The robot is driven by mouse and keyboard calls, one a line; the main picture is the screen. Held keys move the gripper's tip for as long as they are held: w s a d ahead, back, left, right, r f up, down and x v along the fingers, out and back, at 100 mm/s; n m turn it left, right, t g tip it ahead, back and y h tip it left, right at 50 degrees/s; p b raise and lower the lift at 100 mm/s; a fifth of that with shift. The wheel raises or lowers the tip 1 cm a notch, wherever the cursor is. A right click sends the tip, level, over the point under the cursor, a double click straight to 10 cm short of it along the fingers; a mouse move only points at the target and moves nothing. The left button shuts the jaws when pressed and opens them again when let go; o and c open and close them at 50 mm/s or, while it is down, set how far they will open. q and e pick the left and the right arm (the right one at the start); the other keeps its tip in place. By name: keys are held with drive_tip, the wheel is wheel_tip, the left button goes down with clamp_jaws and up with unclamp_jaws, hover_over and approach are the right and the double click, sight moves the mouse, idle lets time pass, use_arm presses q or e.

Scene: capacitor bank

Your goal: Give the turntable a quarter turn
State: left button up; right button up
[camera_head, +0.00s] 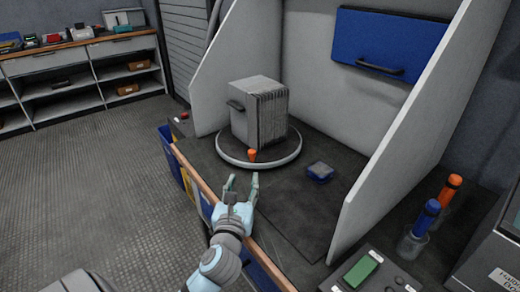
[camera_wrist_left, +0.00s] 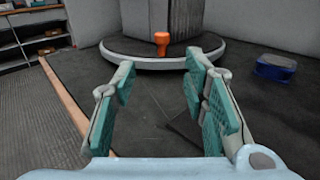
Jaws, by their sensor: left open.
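The round turntable (camera_head: 227,154) sits on the dark bench top with a grey finned block (camera_head: 260,112) standing upright on it. An orange peg (camera_head: 252,155) stands at the turntable's near rim. In the left wrist view the turntable (camera_wrist_left: 130,60) and the orange peg (camera_wrist_left: 162,42) lie ahead, beyond the fingertips and roughly centred between them. My left gripper (camera_head: 241,182) is open and empty, short of the peg and apart from it; its teal-padded fingers (camera_wrist_left: 165,75) are spread wide. My right gripper is not in view.
A small blue box (camera_head: 320,171) lies right of the turntable. Pale side panels (camera_head: 385,140) flank the bench space, with a wooden front edge (camera_head: 205,189). A cup (camera_head: 411,244) with blue and orange handled tools stands at right. Bench between gripper and peg is clear.

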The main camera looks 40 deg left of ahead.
sight(252, 157)
use_arm(q)
drive_tip(key=b+x, duration=0.4)
drive_tip(key=x, duration=0.8)
drive_tip(key=shift+w+d, duration=0.1)
drive_tip(key=shift+w, duration=0.2)
drive_tip(key=shift+w+a+b, duration=0.25)
drive_tip(key=shift+w+b, duration=0.05)
drive_tip(key=shift+w, duration=0.15)
drive_tip(key=shift+r, duration=0.1)
clamp_jaws()
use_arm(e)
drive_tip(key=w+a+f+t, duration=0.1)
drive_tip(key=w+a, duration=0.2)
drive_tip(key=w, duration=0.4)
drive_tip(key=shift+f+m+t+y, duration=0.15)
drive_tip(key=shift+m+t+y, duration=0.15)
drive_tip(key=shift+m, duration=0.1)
